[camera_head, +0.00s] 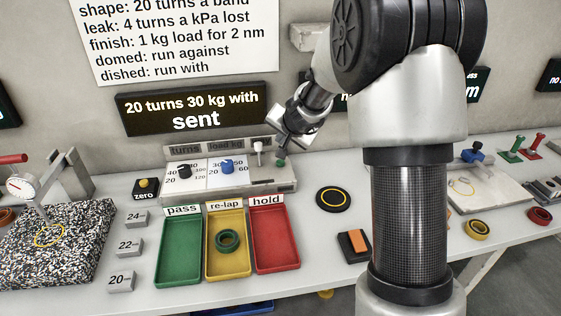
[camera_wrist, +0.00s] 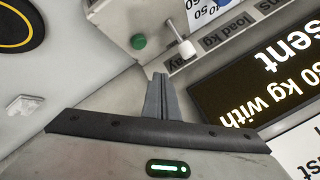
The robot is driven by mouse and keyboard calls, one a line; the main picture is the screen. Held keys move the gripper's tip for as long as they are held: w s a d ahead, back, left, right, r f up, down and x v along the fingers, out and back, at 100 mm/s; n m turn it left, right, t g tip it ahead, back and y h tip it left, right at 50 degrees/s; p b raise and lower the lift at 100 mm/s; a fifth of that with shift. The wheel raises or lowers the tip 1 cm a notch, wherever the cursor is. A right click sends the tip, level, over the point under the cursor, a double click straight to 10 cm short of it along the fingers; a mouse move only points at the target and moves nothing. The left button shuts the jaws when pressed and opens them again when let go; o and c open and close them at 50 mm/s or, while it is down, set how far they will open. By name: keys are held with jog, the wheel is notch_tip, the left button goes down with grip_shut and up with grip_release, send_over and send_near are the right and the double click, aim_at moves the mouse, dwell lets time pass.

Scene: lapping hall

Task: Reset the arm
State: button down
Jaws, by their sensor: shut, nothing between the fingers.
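My gripper (camera_wrist: 160,98) is shut and empty in the wrist view, its two fingers pressed together. In the head view my gripper (camera_head: 283,150) hangs from my arm over the right end of the control box (camera_head: 230,184), close to its green button (camera_head: 283,162). The green button also shows in the wrist view (camera_wrist: 138,41), apart from the fingertips. A white-tipped lever (camera_head: 258,147) stands left of the gripper; it shows in the wrist view (camera_wrist: 187,48) too. The box carries a black knob (camera_head: 184,169) and a blue knob (camera_head: 226,166).
Green (camera_head: 179,271), yellow (camera_head: 212,273) and red (camera_head: 274,268) trays stand before the box; a green ring (camera_head: 228,240) lies in the yellow one. A lit sign (camera_head: 197,108) reads "20 turns 30 kg with sent". A black disc (camera_head: 333,199) and orange-topped block (camera_head: 354,245) lie right of the trays.

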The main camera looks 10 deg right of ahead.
jog(key=s+a+r+n+g+y, duration=0.1)
jog(key=s+a+r+n, duration=0.15)
jog(key=s+r, duration=0.45)
jog(key=s+a+r+n+y, duration=0.15)
jog(key=s+a+r, duration=0.3)
jog(key=s, duration=0.45)
jog(key=s+d+n+g+h, duration=0.1)
jog(key=s+d+n+h, duration=0.15)
jog(key=s, duration=0.85)
jog(key=s+d+n+g+h, duration=0.1)
jog(key=s+d, duration=0.3)
jog(key=s, duration=0.8)
notch_tip(320, 180, up, 18)
jog(key=p, duration=1.8)
jog(key=shift+s+d+g, duration=0.2)
jog(key=shift+s+g, duration=0.1)
jog(key=shift+s, duration=0.05)
jog(key=shift+r, duration=0.1)
